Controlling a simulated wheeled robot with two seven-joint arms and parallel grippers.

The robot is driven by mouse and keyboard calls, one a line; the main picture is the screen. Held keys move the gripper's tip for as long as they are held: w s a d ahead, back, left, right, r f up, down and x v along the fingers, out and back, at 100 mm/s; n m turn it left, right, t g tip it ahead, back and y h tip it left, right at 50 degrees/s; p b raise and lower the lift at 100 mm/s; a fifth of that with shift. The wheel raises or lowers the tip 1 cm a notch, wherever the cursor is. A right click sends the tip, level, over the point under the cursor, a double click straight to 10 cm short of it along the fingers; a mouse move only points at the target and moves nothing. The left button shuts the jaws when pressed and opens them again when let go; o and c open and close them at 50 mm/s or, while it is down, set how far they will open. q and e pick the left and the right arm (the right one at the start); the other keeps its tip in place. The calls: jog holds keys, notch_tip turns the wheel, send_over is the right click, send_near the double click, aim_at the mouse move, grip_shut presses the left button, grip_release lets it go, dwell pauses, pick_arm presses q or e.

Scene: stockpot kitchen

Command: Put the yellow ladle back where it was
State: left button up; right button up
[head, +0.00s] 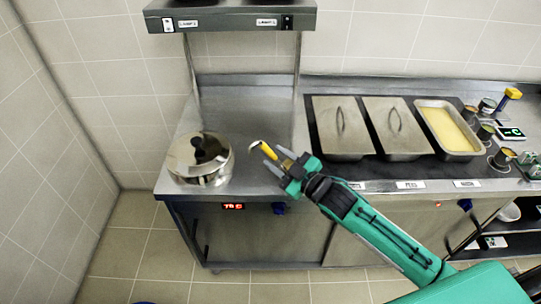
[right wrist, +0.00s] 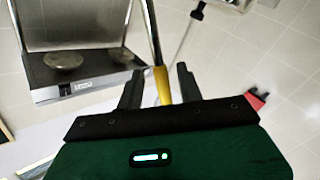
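The yellow ladle (head: 268,153) shows in the head view as a short yellow handle with a pale curved end, over the counter right of the steel pot (head: 182,163). My right gripper (head: 272,157) is around the handle. In the right wrist view the yellow handle (right wrist: 162,86) lies between the two dark fingers (right wrist: 159,72), with a visible gap on each side. The fingers are apart. A metal shaft runs up from the handle out of the picture. The rest of the ladle is hidden or too small to tell. My left gripper is not in view.
The lidded pot stands on the left counter. A raised shelf (head: 232,18) on posts is above. Two lidded pans (head: 340,128) and an open pan of yellow food (head: 449,130) sit at right. Several small cans and a yellow-topped object (head: 511,94) are at far right.

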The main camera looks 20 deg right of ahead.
jog(key=b+v, duration=0.1)
jog(key=v, duration=0.7)
jog(key=shift+s+d+b, duration=0.15)
jog(key=shift+s+b, duration=0.1)
jog(key=shift+b, duration=0.05)
jog(key=s+f+m+g+h, duration=0.55)
jog(key=s+f, duration=0.25)
jog(key=f, duration=0.3)
jog(key=s+d+f+m+g+h, duration=0.1)
jog(key=s+f+m+g+h, duration=0.15)
jog(key=s, duration=0.55)
jog(key=s+f+m+g+h, duration=0.1)
jog(key=s+f+m+g, duration=0.2)
jog(key=s, duration=0.5)
notch_tip(320, 180, down, 32)
jog(key=n+g, duration=0.2)
jog(key=g, duration=0.1)
jog(key=s+d+f, duration=0.1)
jog(key=s+f, duration=0.8)
jog(key=s+d+f, duration=0.2)
jog(key=s+f, duration=0.7)
jog(key=s, duration=0.1)
jog(key=shift+d+f+g, duration=0.2)
jog(key=shift+d+g, duration=0.05)
jog(key=shift+g, duration=0.15)
